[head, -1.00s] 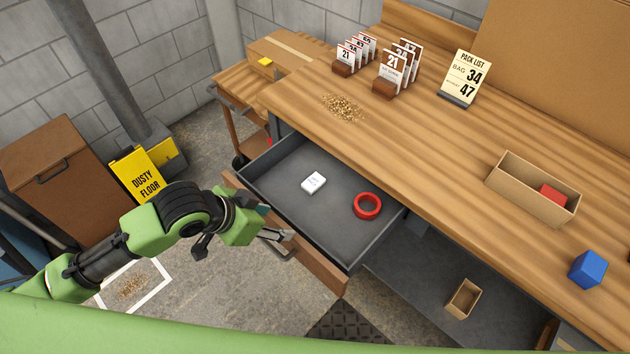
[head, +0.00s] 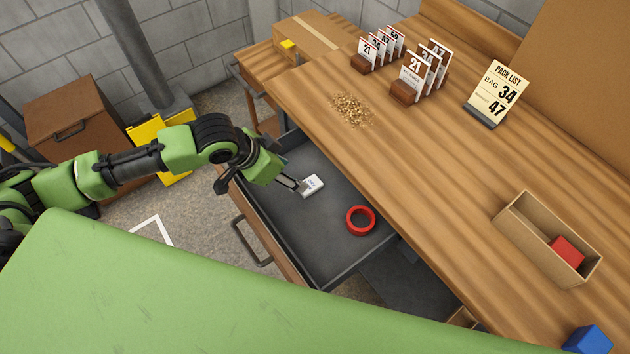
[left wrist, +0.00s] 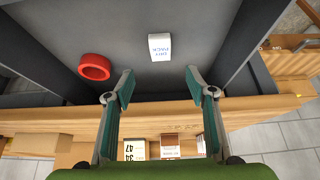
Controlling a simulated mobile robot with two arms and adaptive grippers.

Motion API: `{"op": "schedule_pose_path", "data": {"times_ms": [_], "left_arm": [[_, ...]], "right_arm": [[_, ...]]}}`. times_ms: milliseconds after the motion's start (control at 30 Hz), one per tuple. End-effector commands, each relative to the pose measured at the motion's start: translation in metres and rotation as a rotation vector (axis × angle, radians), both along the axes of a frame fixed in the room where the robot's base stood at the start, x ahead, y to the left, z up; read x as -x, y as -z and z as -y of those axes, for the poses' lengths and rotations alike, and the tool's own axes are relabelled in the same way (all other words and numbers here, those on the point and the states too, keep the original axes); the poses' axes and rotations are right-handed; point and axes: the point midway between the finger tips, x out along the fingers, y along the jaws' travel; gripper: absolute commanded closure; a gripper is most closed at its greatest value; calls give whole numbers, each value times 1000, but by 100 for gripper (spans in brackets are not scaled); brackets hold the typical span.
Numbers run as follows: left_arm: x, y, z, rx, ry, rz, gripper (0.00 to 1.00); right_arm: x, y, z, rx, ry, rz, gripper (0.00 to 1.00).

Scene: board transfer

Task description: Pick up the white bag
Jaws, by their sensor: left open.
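The white bag (head: 312,185) is a small white block-like pack with dark print, lying on the grey floor of the open drawer (head: 325,245). My left gripper (head: 297,185) is open and reaches over the drawer front, with its fingertips close to the bag's left side in the head view. In the left wrist view the bag (left wrist: 160,47) lies beyond the two spread fingertips (left wrist: 159,76), between their lines, and nothing is between the fingers. Whether a finger touches it is hard to tell. My right gripper is out of view.
A red ring (head: 349,222) lies in the drawer near the bag. The workbench (head: 400,140) overhangs the drawer's far side. On it are numbered card racks (head: 404,92), a pack list sign (head: 495,94), a cardboard box (head: 510,226) with a red block, and a blue block (head: 588,341).

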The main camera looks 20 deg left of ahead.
Motion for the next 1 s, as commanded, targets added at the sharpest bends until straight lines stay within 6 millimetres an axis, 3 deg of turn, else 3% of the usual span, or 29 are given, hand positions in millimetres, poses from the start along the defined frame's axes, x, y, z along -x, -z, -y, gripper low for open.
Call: {"op": "schedule_pose_path", "data": {"times_ms": [100, 300, 467, 800, 1000], "left_arm": [[-9, 22, 9, 3, -2, -2, 49], [-20, 44, 16, 0, 0, 0, 49], [-23, 50, 18, 0, -1, 0, 49], [-38, 88, 29, 0, -1, 0, 49], [-40, 94, 31, 0, 1, 0, 49]], "right_arm": [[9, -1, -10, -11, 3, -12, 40], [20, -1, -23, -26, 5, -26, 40], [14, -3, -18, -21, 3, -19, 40], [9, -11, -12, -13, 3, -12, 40], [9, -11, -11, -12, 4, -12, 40]]}}
